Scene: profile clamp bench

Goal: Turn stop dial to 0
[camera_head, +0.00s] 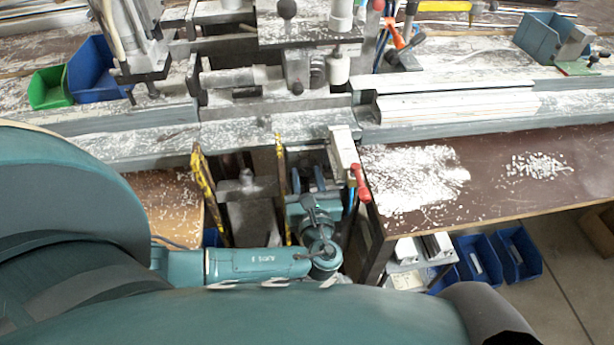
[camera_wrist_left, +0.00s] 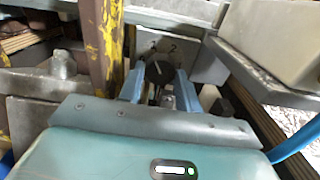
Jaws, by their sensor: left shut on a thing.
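The stop dial (camera_wrist_left: 158,72) is a dark round knob with a pale pointer line, set on a grey plate (camera_wrist_left: 178,45) with small numerals; a 2 is legible. The pointer slants toward the upper left in the left wrist view; which mark it meets is too small to tell. My left gripper (camera_wrist_left: 158,90) is shut on the dial, one blue finger on each side of it. In the head view my left gripper (camera_head: 305,182) reaches under the bench rail, and the dial cannot be made out there. My right gripper is in neither view.
Yellow, worn posts (camera_head: 281,185) stand close left of my gripper; one also shows in the left wrist view (camera_wrist_left: 105,45). A red-handled lever (camera_head: 360,183) is close on the right. The rail (camera_head: 250,135) passes above, and a chip-covered brown table (camera_head: 490,180) lies right.

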